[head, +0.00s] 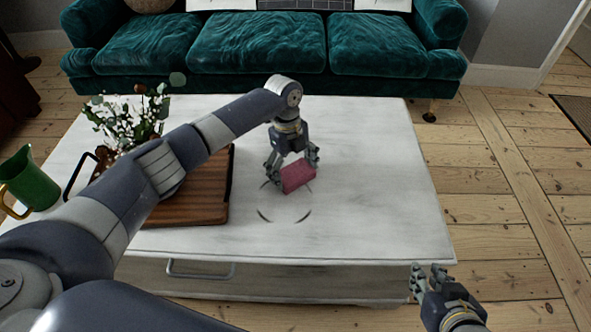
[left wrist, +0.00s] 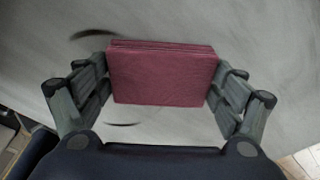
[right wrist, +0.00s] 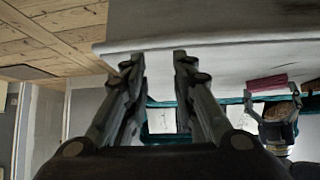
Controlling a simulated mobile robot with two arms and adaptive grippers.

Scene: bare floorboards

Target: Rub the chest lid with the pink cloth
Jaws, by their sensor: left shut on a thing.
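The pink cloth (head: 298,177) is a folded block held at the white chest lid (head: 370,150). My left gripper (head: 291,168) is shut on it, with fingers on both sides. In the left wrist view the cloth (left wrist: 160,75) fills the space between the fingers; whether its underside touches the lid is hard to tell. Dark curved marks (head: 283,216) show on the lid beside and in front of the cloth. My right gripper (head: 430,279) is beyond the chest's front right corner, empty, its fingers apart in the right wrist view (right wrist: 160,62).
A wooden tray (head: 205,205) lies on the lid's left part, with white flowers (head: 128,118) at its back. A green pitcher (head: 32,180) stands at the far left. A green sofa (head: 255,58) is behind the chest. The lid's right side is clear.

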